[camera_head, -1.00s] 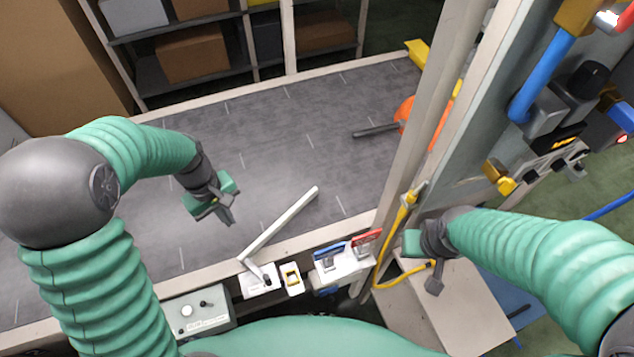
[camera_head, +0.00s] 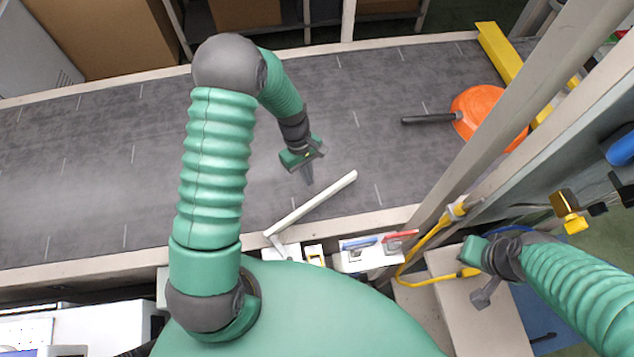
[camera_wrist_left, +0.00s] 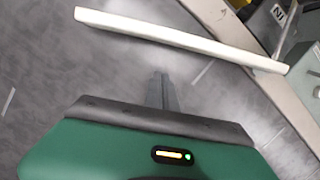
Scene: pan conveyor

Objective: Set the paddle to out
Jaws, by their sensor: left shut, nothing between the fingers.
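The paddle (camera_head: 318,200) is a long white bar that slants from its pivot at the conveyor's near edge out over the grey belt, its free end pointing up and right. It also crosses the top of the left wrist view (camera_wrist_left: 172,36). My left gripper (camera_head: 309,180) is shut and empty, just beyond the paddle on the belt side, with a visible gap to it. Its dark fingertips also show in the left wrist view (camera_wrist_left: 161,82). My right gripper (camera_head: 484,272) hangs at the lower right, near a pale box, away from the paddle; its finger opening is unclear.
The conveyor belt (camera_head: 90,160) is clear around the left gripper. An orange pan (camera_head: 485,118) with a dark handle lies at its right end. A beige post (camera_head: 510,130) stands on the right. A panel with blue and red handles (camera_head: 367,257) sits right of the paddle's pivot.

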